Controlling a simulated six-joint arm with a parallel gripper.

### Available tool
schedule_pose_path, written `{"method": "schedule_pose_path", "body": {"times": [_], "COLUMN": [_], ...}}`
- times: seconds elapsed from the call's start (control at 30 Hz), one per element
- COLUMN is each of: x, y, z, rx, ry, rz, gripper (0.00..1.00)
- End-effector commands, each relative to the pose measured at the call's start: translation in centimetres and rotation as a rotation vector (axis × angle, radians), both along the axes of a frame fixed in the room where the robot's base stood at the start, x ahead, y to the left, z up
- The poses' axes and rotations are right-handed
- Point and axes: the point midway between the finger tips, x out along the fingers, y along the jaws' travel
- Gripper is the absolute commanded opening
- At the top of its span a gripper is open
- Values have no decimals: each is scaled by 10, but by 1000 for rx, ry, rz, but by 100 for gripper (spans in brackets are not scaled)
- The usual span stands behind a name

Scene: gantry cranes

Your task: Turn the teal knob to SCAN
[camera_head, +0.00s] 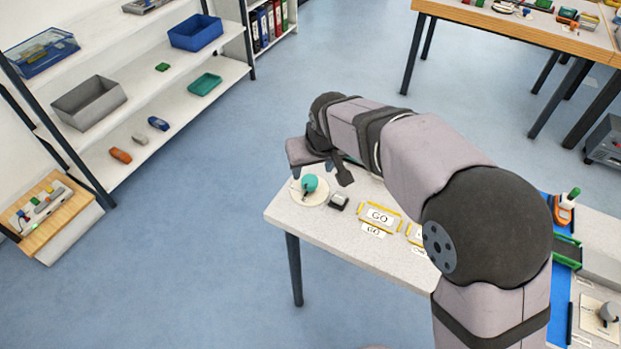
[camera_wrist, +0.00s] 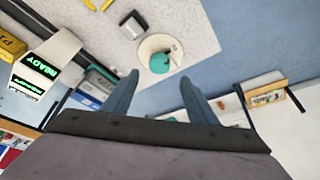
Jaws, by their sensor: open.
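The teal knob (camera_head: 310,183) sits on a round pale dial plate (camera_head: 297,198) at the left end of the light table. The wrist view shows the knob (camera_wrist: 160,63) and the dial plate (camera_wrist: 150,44) just beyond my fingertips. The marks on the plate are too small to read, so I cannot tell which setting the knob is at. My gripper (camera_head: 320,176) is over the back of the plate, fingers pointing down. In the wrist view my gripper (camera_wrist: 159,78) has its two fingers spread wide, with nothing between them; they appear apart from the knob.
A small dark block (camera_head: 339,202) stands right of the dial plate. Yellow-edged GO signs (camera_head: 379,215) lie further right on the table (camera_head: 340,240). A display reading READY (camera_wrist: 40,66) shows at left in the wrist view.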

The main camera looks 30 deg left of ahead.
Motion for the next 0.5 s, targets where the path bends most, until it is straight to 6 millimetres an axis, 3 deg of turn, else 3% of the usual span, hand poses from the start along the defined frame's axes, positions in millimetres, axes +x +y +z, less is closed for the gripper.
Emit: {"method": "schedule_pose_path", "body": {"times": [0.17, 0.5], "x": [3, 15], "y": [2, 13], "z": [-10, -49], "rx": [-3, -2], "ry": [2, 2], "rz": [-1, -2], "gripper": [53, 53]}}
